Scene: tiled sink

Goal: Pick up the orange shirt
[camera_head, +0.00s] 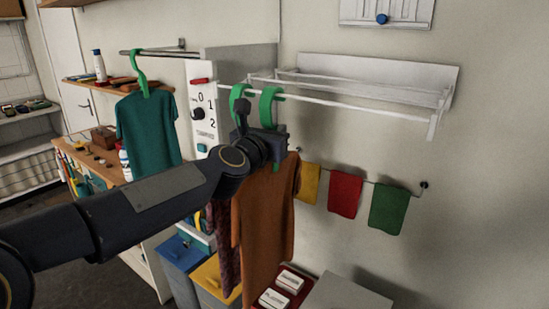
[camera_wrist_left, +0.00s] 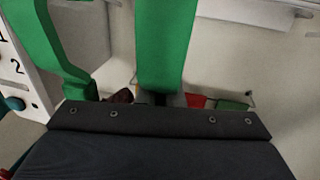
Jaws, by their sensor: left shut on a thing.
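The orange shirt (camera_head: 266,225) hangs on a green hanger (camera_head: 268,105) in the middle of the head view, below my left wrist. My left gripper (camera_head: 272,140) is shut on this hanger, just under its hook; my arm hides the shirt's top. In the left wrist view, the green hanger (camera_wrist_left: 166,45) rises from between the jaws (camera_wrist_left: 160,99). The hook is at the white rail (camera_head: 335,102); I cannot tell whether it still rests on it. My right gripper is in neither view.
A second green hook (camera_head: 237,103) is close on the left, with a dark red patterned garment (camera_head: 226,250) partly behind the orange shirt. A teal shirt (camera_head: 150,130) hangs further left. Yellow, red (camera_head: 345,194) and green cloths hang on the wall. Blue and yellow bins (camera_head: 181,252) stand below.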

